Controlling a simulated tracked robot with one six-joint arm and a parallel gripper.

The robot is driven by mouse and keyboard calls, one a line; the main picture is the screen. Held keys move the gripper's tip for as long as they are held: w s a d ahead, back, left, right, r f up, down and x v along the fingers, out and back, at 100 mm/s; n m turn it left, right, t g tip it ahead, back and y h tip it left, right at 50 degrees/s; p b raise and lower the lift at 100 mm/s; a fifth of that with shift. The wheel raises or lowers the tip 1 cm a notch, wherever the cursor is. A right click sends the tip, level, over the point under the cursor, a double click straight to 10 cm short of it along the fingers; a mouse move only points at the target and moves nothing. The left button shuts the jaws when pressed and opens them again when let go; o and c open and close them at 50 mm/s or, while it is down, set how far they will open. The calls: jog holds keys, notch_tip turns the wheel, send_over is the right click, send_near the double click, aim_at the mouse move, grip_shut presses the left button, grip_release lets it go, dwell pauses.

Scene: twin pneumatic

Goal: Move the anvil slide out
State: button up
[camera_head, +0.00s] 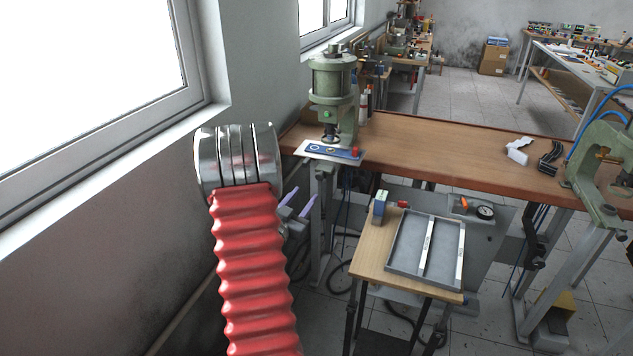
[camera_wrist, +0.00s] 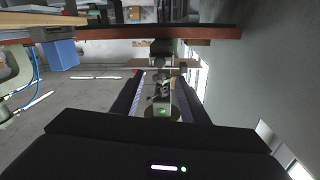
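The anvil slide looks to be the blue plate (camera_head: 343,153) under the ram of the green press (camera_head: 332,85), with a ring mark at its left and a red knob (camera_head: 354,152) at its right. It lies on a white base at the bench's left end. My gripper (camera_head: 302,201) is below and left of the slide, apart from it, near the bench's front left corner. Its purple fingers stand apart with nothing between them. In the wrist view the fingers (camera_wrist: 164,97) are also apart. I cannot make out the slide there.
The wooden bench (camera_head: 440,150) runs right to a second green press (camera_head: 600,165). A small side table (camera_head: 375,250) with a grey tray (camera_head: 405,240) and a blue box (camera_head: 380,207) stands in front. The wall and window are close at left. The bench's middle is mostly clear.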

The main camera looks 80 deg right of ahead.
aim_at(318, 178)
jog(key=d, duration=0.3)
jog(key=s+d, duration=0.1)
jog(key=d, duration=0.7)
jog(key=shift+s, duration=0.3)
jog(key=shift+c, duration=0.5)
grip_shut()
